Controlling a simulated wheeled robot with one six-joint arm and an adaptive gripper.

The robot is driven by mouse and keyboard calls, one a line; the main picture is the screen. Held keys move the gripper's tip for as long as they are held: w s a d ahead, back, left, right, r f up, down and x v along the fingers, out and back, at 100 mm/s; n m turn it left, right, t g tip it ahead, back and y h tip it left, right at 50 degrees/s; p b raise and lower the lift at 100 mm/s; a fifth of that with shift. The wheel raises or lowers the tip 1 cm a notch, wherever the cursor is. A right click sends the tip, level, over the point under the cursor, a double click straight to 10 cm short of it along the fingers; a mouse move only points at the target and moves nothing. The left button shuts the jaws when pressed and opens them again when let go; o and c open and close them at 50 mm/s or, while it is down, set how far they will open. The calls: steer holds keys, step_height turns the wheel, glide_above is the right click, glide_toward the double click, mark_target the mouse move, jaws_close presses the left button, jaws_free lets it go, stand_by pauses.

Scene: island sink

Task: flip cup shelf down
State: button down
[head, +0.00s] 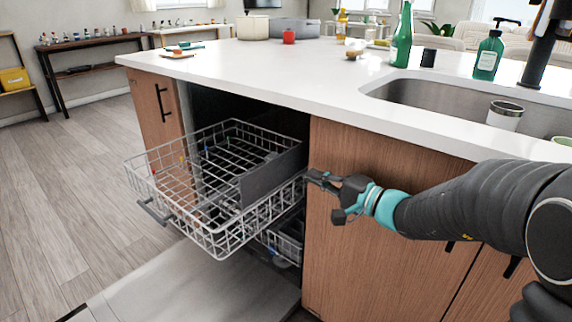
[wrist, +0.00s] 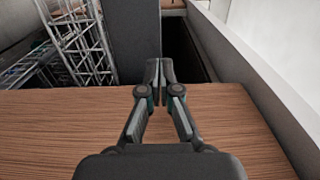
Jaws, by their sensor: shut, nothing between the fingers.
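The cup shelf (head: 268,180) is a flat dark grey panel standing upright along the right side of the pulled-out upper dishwasher rack (head: 165,190). It also shows in the wrist view as a grey upright slab (wrist: 130,45), just beyond the fingers and a little left of them. My gripper (head: 316,180) is shut and empty, close to the right edge of the rack and in front of the wooden cabinet panel. In the wrist view its fingertips (wrist: 160,72) meet. I cannot tell whether they touch the shelf.
The open dishwasher door (head: 190,285) lies low under the rack, with a lower rack (head: 285,238) partly hidden. The white countertop (head: 300,75) overhangs above my gripper. A cabinet panel (head: 365,265) stands beside the opening. Floor (head: 60,200) at left is clear.

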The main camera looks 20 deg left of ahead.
mark_target(275, 160)
steer(key=p+x, duration=0.1)
steer(key=x, duration=0.9)
steer(key=shift+p, duration=0.4)
steer(key=shift+a+r+h, duration=0.1)
steer(key=shift+a+h, duration=0.05)
steer(key=shift+h, duration=0.25)
